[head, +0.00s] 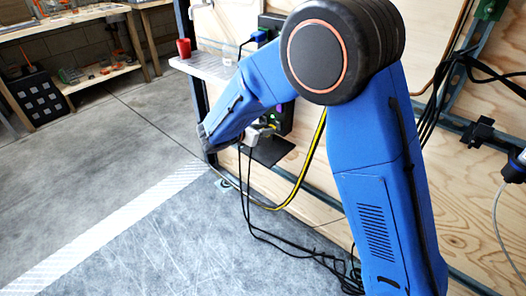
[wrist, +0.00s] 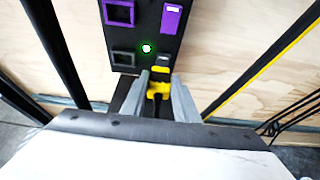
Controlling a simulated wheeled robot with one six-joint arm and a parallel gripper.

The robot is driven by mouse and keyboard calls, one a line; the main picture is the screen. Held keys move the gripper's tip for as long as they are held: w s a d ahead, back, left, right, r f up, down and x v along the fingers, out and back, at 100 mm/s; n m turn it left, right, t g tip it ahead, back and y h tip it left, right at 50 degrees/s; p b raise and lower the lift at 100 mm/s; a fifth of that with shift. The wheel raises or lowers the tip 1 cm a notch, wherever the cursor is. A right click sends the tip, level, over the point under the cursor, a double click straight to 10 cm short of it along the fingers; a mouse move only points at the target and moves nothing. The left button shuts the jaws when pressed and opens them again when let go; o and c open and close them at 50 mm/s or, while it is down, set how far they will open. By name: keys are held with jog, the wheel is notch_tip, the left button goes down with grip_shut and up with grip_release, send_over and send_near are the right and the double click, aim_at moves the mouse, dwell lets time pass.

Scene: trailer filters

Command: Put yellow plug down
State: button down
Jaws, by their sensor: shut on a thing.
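My gripper (wrist: 160,82) is shut on the yellow plug (wrist: 158,90), which sits between the two grey fingers in the wrist view. The plug is just below and in front of the lower edge of a black socket panel (wrist: 146,26). I cannot tell whether it touches the panel or the dark shelf (wrist: 122,88) beneath it. In the head view my gripper (head: 260,132) is beside the panel, above the black shelf (head: 272,152). The plug is hidden there, but a yellow cable (head: 314,152) hangs down to the right.
The panel has purple and dark sockets and a lit green light (wrist: 146,48). A blue plug (head: 259,37) is higher on the wall. A pale shelf (head: 205,67) carries a red cup (head: 184,48). Black cables (head: 262,232) hang to the floor. Open floor lies to the left.

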aim_at(264, 157)
notch_tip(264, 157, down, 10)
jog(key=shift+r, duration=0.1)
dwell(0.4)
jog(key=shift+f, duration=0.55)
jog(key=c, duration=1.4)
grip_release()
jog(key=shift+r, duration=0.35)
jog(key=v, duration=1.2)
jog(key=shift+r, duration=0.1)
